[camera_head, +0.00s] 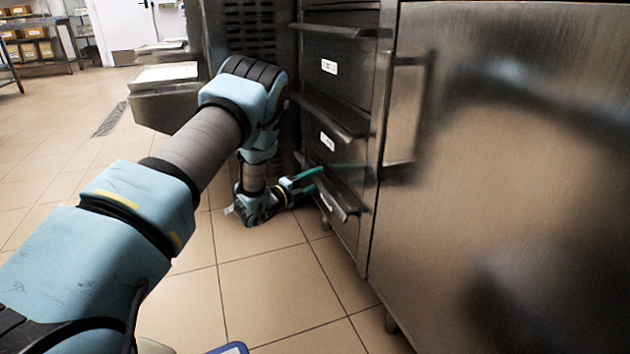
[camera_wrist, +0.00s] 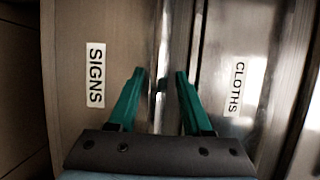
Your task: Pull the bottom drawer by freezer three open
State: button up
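The bottom drawer (camera_head: 339,207) is the lowest front in a metal stack, with a white label and a protruding lip handle. It looks shut or nearly so; I cannot tell exactly. My gripper (camera_head: 314,180) is low at this drawer's lip, partly hidden by it. In the wrist view my gripper (camera_wrist: 161,76) has its two green fingers spread apart. A bright metal handle edge (camera_wrist: 160,98) lies between them, and I see no clear contact. Drawer fronts labelled SIGNS (camera_wrist: 95,75) and CLOTHS (camera_wrist: 237,88) are on either side.
Two more drawers (camera_head: 347,80) are stacked above. A large steel door (camera_head: 520,150) with a vertical handle (camera_head: 404,110) stands close on the right. Open tiled floor (camera_head: 255,285) lies in front of the drawers.

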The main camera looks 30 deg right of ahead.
grip_shut()
dwell(1.2)
